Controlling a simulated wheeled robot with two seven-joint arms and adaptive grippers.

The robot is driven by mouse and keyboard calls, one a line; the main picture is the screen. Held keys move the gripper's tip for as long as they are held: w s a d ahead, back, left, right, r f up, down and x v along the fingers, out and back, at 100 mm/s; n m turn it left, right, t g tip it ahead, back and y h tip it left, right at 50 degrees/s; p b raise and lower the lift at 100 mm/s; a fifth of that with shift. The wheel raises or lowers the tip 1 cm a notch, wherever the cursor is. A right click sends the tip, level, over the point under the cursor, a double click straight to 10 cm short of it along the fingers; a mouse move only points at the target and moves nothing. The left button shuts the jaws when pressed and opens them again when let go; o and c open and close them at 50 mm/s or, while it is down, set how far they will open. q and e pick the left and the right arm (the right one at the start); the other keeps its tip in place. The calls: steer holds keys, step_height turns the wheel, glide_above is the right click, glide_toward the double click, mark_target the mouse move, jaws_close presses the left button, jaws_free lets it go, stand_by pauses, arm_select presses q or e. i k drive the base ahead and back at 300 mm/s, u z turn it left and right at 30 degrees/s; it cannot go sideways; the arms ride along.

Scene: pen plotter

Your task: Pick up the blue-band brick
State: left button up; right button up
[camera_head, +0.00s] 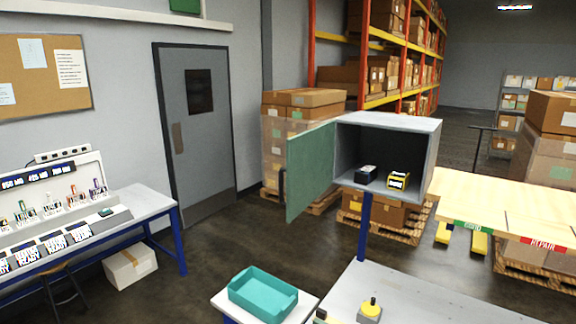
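An open grey box cabinet (430,150) stands on a blue post at the middle right. Its green door (310,170) is swung open to the left. Two small bricks sit side by side on the cabinet floor. The left one is a dark brick (366,174) with a bluish tint and a pale patch; it appears to be the blue-band brick, but its band is too small to make out clearly. The right one is a yellow-and-black brick (398,180). Neither of my grippers is in view.
A teal tray (263,294) sits on a white stand in front. A grey table (420,308) at the lower right bears a yellow button box (370,309). A wooden bench (500,205) is at right. A charging station (60,215) stands on the left table.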

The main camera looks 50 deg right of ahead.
mark_target(366, 174)
steer(key=i, duration=2.25)
steer(key=z, duration=4.45)
steer(key=i, duration=0.25)
steer(key=u, duration=1)
